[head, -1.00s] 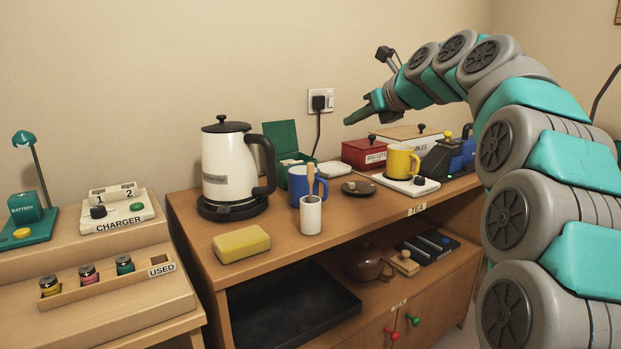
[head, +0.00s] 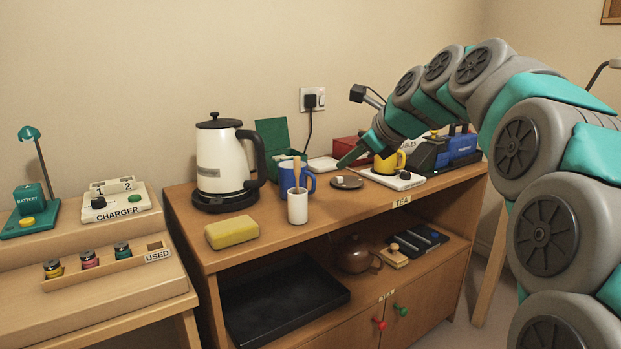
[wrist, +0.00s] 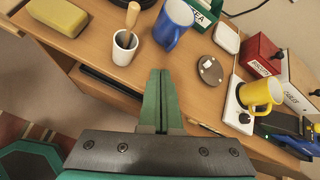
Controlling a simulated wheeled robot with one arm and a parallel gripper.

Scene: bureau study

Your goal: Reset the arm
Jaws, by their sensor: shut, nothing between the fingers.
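My gripper (head: 351,159) is shut and empty. In the head view its green fingers point down and left over the tea counter, in front of the red biscuits box and close to the yellow mug (head: 386,163). In the wrist view the closed fingers (wrist: 158,82) lie side by side, with the counter's front edge beneath them. The white cup with a wooden-handled tool (wrist: 126,45), the blue mug (wrist: 173,22) and the dark round lid (wrist: 210,69) are ahead of them. My arm reaches in from the right and hides part of the counter's right end.
A white kettle (head: 222,165) and a yellow sponge (head: 232,233) stand on the counter's left. A black tray (head: 285,300) and brown teapot (head: 355,255) are on the shelf below. The charger desk (head: 90,290) is at far left. Open air lies above the counter.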

